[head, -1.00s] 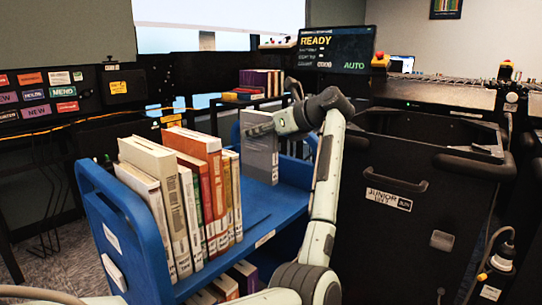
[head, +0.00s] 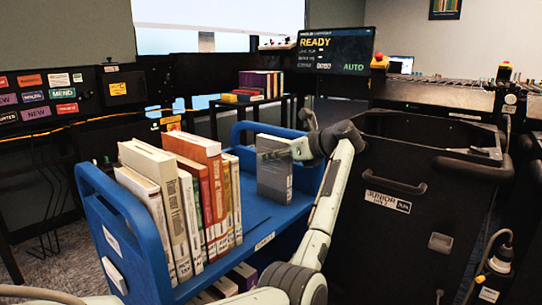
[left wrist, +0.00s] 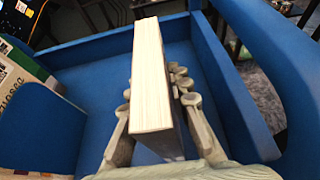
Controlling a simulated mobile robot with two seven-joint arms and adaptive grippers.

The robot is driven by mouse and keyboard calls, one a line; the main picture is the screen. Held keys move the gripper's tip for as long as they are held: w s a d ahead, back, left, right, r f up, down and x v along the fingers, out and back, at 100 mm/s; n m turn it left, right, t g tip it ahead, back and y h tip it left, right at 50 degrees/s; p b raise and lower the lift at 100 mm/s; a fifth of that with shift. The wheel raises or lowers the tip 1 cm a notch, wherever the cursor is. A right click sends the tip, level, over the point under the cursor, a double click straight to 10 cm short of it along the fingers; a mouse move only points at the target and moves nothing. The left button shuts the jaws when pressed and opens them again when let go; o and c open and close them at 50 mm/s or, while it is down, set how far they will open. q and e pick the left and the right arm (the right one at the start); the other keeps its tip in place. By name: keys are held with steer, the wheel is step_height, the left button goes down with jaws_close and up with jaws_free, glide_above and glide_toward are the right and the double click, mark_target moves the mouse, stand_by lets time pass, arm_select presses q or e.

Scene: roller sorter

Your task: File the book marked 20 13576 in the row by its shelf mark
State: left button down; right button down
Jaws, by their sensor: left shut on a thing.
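A grey book (head: 274,175) stands roughly upright above the free right part of the blue cart's top shelf (head: 262,215). My left gripper (head: 283,151) is shut on it from the right. In the left wrist view the book shows its pale page edges (left wrist: 153,80), with a finger on each side. I cannot tell whether its lower edge touches the shelf. Its mark is not readable. The row of books (head: 190,195), with white, orange, red and tan spines, stands at the left of the shelf, a gap away from the grey book. My right gripper is out of view.
The cart's raised blue end panel (head: 130,225) closes the left side. More books (head: 243,275) lie on the lower shelf. A black bin (head: 410,215) stands close on the right. A small table with books (head: 260,85) is behind. The shelf between row and grey book is clear.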

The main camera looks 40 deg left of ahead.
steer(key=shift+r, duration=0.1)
arm_select(q)
steer(key=shift+f, duration=0.1)
steer(key=c, duration=1.6)
jaws_free()
steer(key=shift+o, duration=0.9)
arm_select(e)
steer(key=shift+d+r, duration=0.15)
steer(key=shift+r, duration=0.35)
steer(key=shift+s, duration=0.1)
